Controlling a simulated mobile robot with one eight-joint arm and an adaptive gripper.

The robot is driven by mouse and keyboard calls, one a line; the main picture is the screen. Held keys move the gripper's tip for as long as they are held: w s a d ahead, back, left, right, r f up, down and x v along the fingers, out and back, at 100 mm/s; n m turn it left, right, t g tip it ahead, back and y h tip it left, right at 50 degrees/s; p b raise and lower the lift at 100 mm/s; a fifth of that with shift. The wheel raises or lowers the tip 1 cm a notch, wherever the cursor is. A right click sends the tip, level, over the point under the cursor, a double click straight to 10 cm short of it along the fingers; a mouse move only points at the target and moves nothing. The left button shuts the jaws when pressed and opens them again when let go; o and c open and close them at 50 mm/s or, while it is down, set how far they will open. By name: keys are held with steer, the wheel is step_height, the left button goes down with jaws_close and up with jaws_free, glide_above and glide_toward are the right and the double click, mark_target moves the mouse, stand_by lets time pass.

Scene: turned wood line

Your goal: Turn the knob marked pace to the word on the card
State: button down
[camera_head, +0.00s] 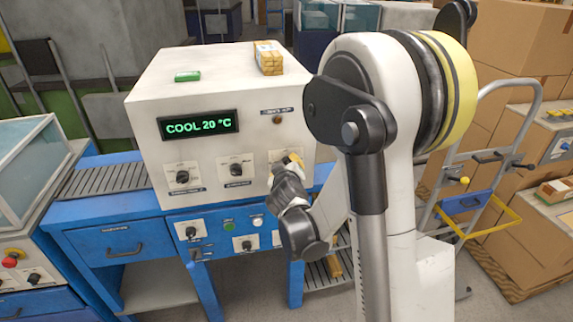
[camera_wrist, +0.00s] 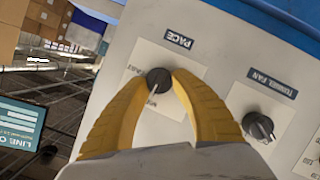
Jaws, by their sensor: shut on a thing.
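The black pace knob (camera_wrist: 158,80) is on a pale plate on the white panel in the wrist view. The label PACE (camera_wrist: 178,39) is beside it. My gripper (camera_wrist: 160,82) has its two yellow fingers closed around this knob. I cannot make out a card with a word.
A second knob (camera_wrist: 260,127), labelled TUNNEL FAN, is to the right in the wrist view. The machine's display (camera_head: 198,125) reads COOL 20 °C. Other knobs (camera_head: 183,177) line the front. A dark sign (camera_wrist: 20,122) is cut off by the wrist view's edge.

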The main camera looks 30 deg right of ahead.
steer(key=m+y, duration=0.2)
steer(key=shift+d+m, duration=0.15)
steer(key=shift+m, duration=0.15)
steer(key=m+y, duration=0.1)
steer(key=m+y+b, duration=0.1)
steer(key=m, duration=0.1)
steer(key=shift+d+t, duration=0.2)
steer(key=shift+t, duration=0.1)
steer(key=shift+s+d+f+m+t+y+b, duration=0.1)
steer(key=shift+m+t+y+b, duration=0.4)
steer(key=shift+m+y+b, duration=0.75)
steer(key=shift+m+t+y+b, duration=0.55)
steer(key=shift+m+b, duration=0.1)
steer(key=shift+m, duration=1.1)
steer(key=c, duration=1)
jaws_free()
steer(key=shift+c, duration=0.2)
